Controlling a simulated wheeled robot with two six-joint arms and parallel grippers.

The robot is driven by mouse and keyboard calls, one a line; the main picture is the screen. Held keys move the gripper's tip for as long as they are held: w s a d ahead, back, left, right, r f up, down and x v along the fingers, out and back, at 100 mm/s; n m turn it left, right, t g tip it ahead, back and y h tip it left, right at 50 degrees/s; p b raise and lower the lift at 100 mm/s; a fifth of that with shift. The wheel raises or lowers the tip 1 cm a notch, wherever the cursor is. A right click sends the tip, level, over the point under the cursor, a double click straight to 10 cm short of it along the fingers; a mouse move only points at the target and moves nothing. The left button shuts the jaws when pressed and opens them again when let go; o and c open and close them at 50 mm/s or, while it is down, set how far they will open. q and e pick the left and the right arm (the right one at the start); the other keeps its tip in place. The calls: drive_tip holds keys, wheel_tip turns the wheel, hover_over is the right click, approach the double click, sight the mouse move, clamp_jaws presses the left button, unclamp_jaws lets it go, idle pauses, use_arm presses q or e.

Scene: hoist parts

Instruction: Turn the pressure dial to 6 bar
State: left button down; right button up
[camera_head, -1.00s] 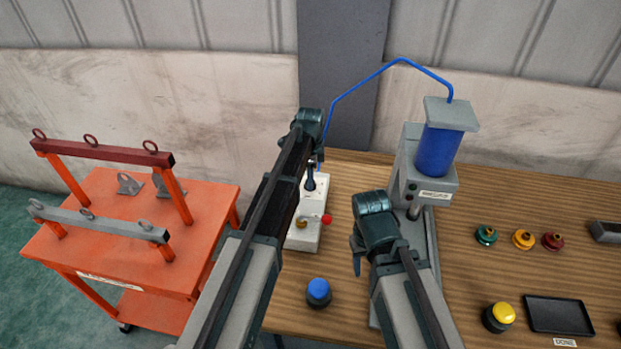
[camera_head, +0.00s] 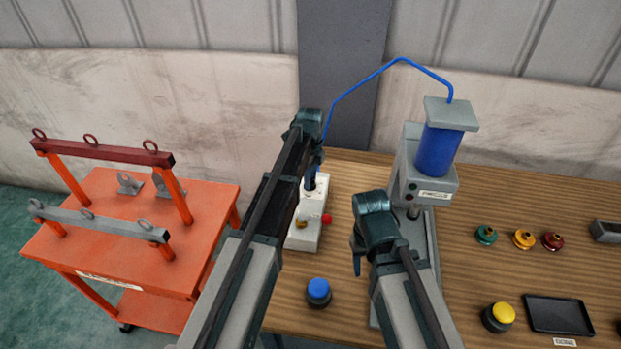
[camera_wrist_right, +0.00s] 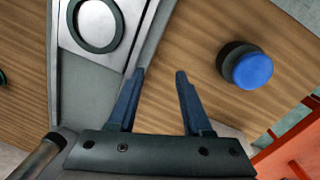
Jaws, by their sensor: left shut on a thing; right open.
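A white regulator unit (camera_head: 306,236) stands on the bench, with a red knob (camera_head: 327,218) on its right side and a brass part (camera_head: 301,223) low on its front. My left gripper (camera_head: 311,184) reaches down onto the top of this unit from above. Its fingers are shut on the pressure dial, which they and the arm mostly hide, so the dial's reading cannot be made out. My right gripper (camera_head: 357,266) is open and empty beside the press; its two fingers also show apart in the right wrist view (camera_wrist_right: 160,74).
A grey press with a blue cylinder (camera_head: 437,152) stands right of the regulator, linked by a blue hose (camera_head: 362,82). A blue button (camera_head: 318,291) and a yellow button (camera_head: 499,316) are near the front. Coloured knobs (camera_head: 523,239) and a black tray (camera_head: 559,316) lie right. An orange cart (camera_head: 135,252) stands left.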

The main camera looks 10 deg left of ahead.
use_arm(q)
drive_tip(key=shift+c, duration=2.4)
unclamp_jaws()
wheel_tip(320, 180, up, 14)
drive_tip(key=p, duration=1.3)
drive_tip(key=shift+p, duration=0.4)
drive_tip(key=shift+f, duration=0.1)
